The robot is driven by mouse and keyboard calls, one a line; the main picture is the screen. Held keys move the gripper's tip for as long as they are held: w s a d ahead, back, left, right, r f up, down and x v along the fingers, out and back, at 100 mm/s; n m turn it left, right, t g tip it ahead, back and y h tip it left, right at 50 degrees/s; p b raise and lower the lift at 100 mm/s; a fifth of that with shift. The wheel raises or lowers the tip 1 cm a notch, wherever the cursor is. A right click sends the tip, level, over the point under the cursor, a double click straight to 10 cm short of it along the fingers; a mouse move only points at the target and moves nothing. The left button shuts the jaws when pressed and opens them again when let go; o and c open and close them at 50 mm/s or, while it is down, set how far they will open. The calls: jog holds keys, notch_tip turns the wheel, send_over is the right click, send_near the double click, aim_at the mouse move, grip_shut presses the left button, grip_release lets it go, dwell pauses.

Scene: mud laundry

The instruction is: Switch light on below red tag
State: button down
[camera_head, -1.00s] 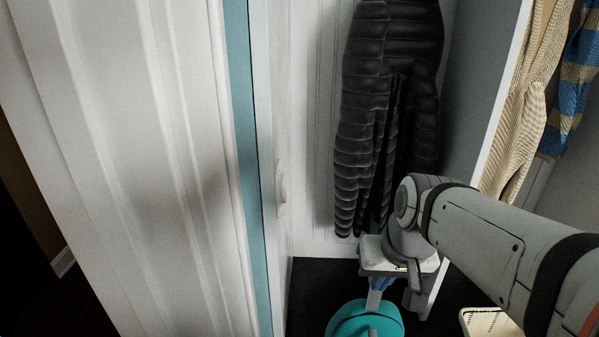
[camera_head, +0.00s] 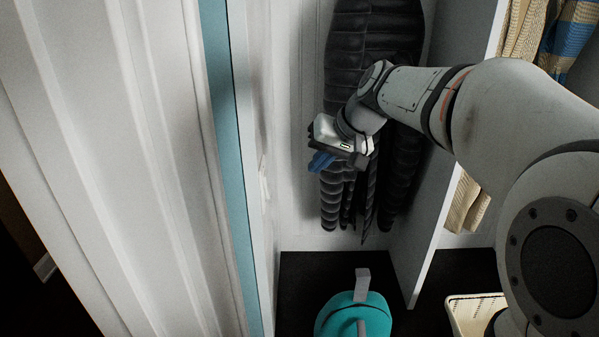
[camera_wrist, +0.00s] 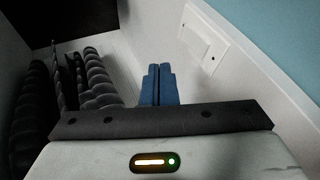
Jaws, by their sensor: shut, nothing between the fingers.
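A white switch plate (camera_head: 264,180) is on the side wall, seen nearly edge-on in the head view. In the wrist view the white plate (camera_wrist: 204,34) is on the wall at upper right, with a small darker part near its lower end. My gripper (camera_head: 319,162) is right of the plate in the head view, in front of a dark jacket. Its blue fingers (camera_wrist: 158,72) are together and empty, apart from the plate. I see no red tag, and I cannot tell the switch's state.
The dark puffer jacket (camera_head: 372,60) hangs behind my gripper. A white divider (camera_head: 447,205) stands to the right, with clothes (camera_head: 467,200) beyond it. A teal container (camera_head: 340,316) and a cream basket (camera_head: 466,315) are low down. A white panelled surface (camera_head: 110,170) fills the left.

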aim_at(268, 184)
jog(key=w+a+f+p, duration=0.2)
jog(key=w+a+f, duration=0.1)
jog(key=a+f, duration=0.5)
jog(key=shift+w, duration=0.3)
